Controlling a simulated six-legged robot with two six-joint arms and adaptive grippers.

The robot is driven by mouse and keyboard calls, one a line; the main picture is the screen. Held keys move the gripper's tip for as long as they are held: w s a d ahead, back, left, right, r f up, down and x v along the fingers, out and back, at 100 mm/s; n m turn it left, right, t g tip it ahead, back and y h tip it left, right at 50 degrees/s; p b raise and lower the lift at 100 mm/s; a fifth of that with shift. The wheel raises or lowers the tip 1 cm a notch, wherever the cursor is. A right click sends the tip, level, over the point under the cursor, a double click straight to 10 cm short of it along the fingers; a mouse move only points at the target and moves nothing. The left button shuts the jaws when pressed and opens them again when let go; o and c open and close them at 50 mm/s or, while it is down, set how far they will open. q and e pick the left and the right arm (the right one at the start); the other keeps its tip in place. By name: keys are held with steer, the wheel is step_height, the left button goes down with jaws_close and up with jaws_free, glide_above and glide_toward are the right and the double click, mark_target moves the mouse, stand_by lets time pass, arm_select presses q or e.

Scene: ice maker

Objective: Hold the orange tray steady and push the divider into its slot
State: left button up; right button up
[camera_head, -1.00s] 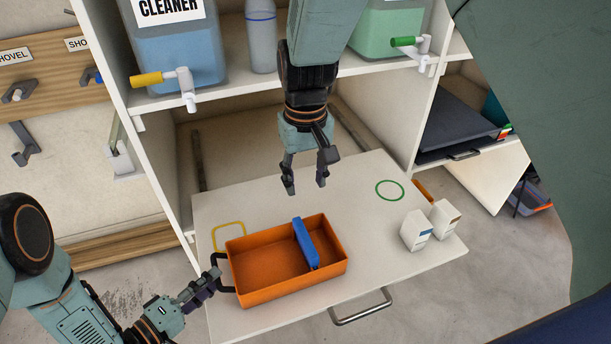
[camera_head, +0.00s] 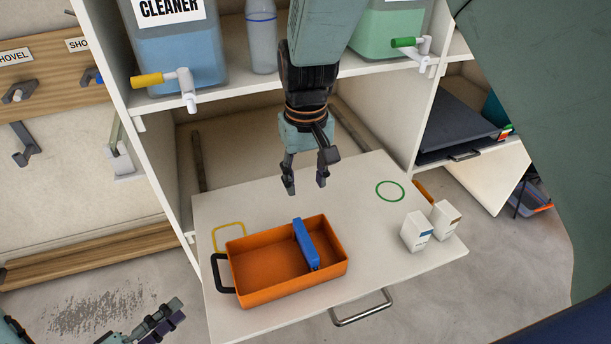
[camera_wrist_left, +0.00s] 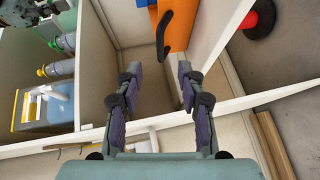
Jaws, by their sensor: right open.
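The orange tray (camera_head: 262,268) rests on the white pull-out shelf, with its black handle (camera_head: 221,273) on the left side. The blue divider (camera_head: 306,244) stands across the tray, right of its middle, with its top edge slightly above the rim at the far end. Its lower edge is hidden. My left gripper (camera_head: 172,312) is open and empty, left of and below the handle, apart from it. The left wrist view shows its spread fingers (camera_wrist_left: 160,82), with the tray (camera_wrist_left: 178,28) and handle (camera_wrist_left: 164,34) beyond. My right gripper (camera_head: 306,188) is open and empty above the shelf, behind the divider.
Two small white boxes (camera_head: 416,231) (camera_head: 444,219) stand at the shelf's right. The shelf (camera_head: 370,232) has a yellow outline (camera_head: 229,236), a green ring (camera_head: 390,190) and a front metal handle (camera_head: 361,310). Jugs with taps stand on the rack above.

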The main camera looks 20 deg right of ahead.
arm_select(q)
steer(key=s+a+f+m+y+p, duration=0.1)
steer(key=s+a+y+p, duration=0.1)
steer(key=s+a, duration=0.4)
steer(key=shift+s+a+f+m+y+p, duration=0.15)
steer(key=shift+a+m+y+p, duration=0.25)
steer(key=shift+a+p, duration=0.55)
stand_by(0.4)
